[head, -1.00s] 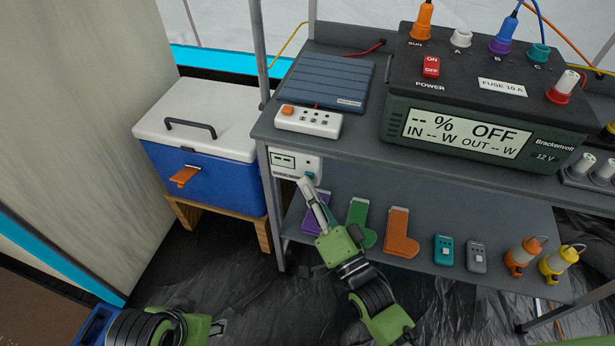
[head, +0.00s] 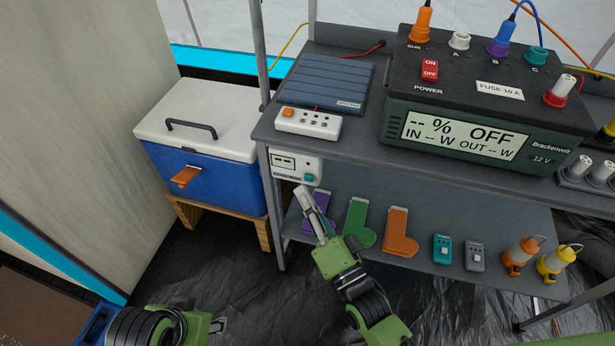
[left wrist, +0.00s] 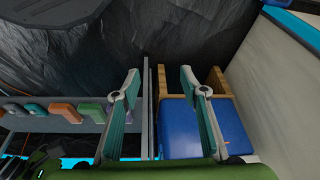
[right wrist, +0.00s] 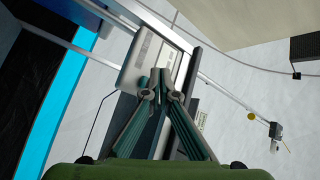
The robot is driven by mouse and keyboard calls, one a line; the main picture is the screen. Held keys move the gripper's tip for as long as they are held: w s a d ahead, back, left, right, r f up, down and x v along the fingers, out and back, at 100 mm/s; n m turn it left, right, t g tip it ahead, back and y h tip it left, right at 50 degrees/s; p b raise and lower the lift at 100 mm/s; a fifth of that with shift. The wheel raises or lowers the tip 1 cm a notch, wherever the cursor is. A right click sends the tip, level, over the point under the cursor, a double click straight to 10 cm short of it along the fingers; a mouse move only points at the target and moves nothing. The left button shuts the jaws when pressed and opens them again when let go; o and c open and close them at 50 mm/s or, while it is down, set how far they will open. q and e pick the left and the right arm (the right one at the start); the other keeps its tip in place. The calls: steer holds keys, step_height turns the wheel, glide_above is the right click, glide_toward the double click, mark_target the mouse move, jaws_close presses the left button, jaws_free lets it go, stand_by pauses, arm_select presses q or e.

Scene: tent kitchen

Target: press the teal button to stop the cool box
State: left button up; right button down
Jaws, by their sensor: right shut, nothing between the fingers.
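The teal button (head: 309,178) is at the lower right of a white control box (head: 283,164) under the shelf's top edge; in the head view it is uncovered. My right gripper (head: 303,190) is shut and empty, its tips just below the button and apart from it in the picture. The shut tips also show in the right wrist view (right wrist: 161,75). The cool box (head: 205,180), blue with a white lid, stands closed at left. My left gripper (left wrist: 160,82) is open and empty, low at the left in the head view. The control box's small display is too small to read.
A dark power station (head: 490,90) reading OFF stands on the top shelf beside a white power strip (head: 308,123). The lower shelf holds purple, green and orange (head: 400,235) sock-shaped items, small handsets and lanterns. A shelf leg (head: 275,215) stands beside the cool box.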

arm_select(q)
steer(key=p+x, duration=0.1)
steer(key=x, duration=0.1)
steer(key=shift+w+d+f, duration=0.1)
steer(key=shift+w+f, duration=0.1)
steer(key=shift+f, duration=0.15)
arm_select(e)
steer(key=s, duration=0.2)
steer(key=s+a, duration=0.1)
steer(key=s, duration=0.1)
steer(key=shift+s+a, duration=0.2)
steer(key=shift+s, duration=0.05)
